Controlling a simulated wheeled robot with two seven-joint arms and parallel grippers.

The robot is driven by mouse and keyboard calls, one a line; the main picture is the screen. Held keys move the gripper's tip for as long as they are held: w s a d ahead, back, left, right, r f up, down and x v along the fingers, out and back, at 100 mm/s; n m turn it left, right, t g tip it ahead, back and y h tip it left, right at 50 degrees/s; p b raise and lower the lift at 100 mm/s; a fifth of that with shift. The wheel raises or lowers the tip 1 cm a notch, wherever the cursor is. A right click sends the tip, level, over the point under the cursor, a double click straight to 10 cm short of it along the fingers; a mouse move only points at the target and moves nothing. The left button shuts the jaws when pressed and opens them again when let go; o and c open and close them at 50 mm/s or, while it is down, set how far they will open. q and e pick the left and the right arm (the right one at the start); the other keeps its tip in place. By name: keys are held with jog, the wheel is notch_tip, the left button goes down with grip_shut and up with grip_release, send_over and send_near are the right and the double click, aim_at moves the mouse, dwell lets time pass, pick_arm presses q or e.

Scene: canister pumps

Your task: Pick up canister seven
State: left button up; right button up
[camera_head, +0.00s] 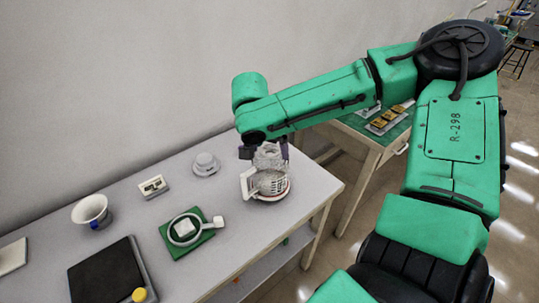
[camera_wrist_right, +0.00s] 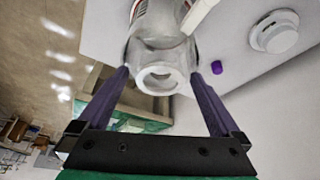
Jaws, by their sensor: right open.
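A white and grey canister (camera_head: 270,182) with a caged body and a side handle stands upright near the right end of the table. No number on it can be read, so I cannot confirm that it is canister seven. My right gripper (camera_head: 263,151) is directly above it, pointing down, with its dark fingers around the top. In the right wrist view, the canister's round neck (camera_wrist_right: 158,80) lies between the two spread purple fingers of my right gripper (camera_wrist_right: 160,74). I cannot tell whether the fingers touch it. My left gripper is not in view.
The table (camera_head: 240,205) also holds a round white disc (camera_head: 205,163), a small sign (camera_head: 153,187), a white cup (camera_head: 92,212), a green pad (camera_head: 178,247) with a white ringed device, and a black plate (camera_head: 105,275). A wall stands behind. Another bench (camera_head: 345,140) is at the right.

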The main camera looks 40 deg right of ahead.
grip_shut()
jog(key=shift+r, duration=0.1)
